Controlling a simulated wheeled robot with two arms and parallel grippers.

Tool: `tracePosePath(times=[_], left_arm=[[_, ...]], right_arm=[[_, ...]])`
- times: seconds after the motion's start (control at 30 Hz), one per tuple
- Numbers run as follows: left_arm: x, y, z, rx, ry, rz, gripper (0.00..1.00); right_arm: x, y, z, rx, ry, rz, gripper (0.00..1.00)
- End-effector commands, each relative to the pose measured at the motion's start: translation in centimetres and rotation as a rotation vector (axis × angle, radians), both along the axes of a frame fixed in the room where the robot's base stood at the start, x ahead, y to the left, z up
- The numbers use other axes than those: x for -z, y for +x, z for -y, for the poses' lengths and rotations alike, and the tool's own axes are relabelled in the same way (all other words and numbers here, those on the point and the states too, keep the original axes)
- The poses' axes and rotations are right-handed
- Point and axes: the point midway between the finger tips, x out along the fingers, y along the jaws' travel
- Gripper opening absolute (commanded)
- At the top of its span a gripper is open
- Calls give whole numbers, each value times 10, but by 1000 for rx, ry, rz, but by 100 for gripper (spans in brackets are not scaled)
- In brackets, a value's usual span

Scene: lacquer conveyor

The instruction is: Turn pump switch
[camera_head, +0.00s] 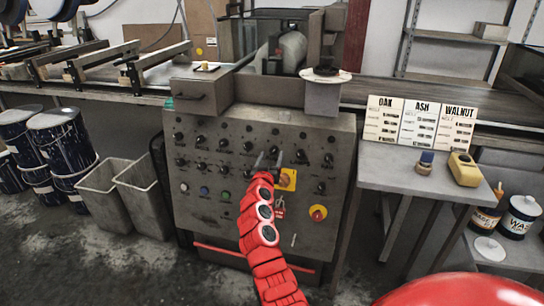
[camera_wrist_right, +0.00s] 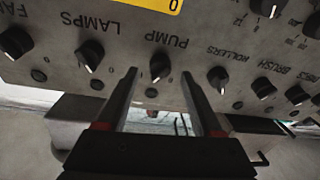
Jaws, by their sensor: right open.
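The pump switch (camera_wrist_right: 160,66) is a black rotary knob under the upside-down label PUMP in the right wrist view. Its white pointer mark faces the bottom of that view. My right gripper (camera_wrist_right: 158,72) is open, with one finger on each side of the knob in the picture; I cannot tell whether either touches it. In the head view my right gripper (camera_head: 269,158) is in front of the grey control panel (camera_head: 215,212), just above a yellow plate. The fingers partly obscure the panel there. My left gripper is not in view.
Beside the pump knob are the LAMPS knob (camera_wrist_right: 90,54) and the ROLLERS knob (camera_wrist_right: 218,78). A red and yellow knob (camera_head: 318,213) sits lower on the panel. Grey bins (camera_head: 140,190) stand left; a side table (camera_head: 400,177) stands right.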

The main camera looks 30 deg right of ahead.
Motion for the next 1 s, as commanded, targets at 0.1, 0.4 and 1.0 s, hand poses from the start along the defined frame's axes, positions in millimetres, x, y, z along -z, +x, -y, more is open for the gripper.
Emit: tracePosePath(times=[0.1, 0.4, 1.0], left_arm=[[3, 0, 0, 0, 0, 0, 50], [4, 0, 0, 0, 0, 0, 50], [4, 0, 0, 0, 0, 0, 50]], right_arm=[[-2, 8, 8, 0, -1, 4, 67], [0, 14, 13, -2, 0, 1, 67], [-1, 14, 12, -2, 0, 3, 0]])
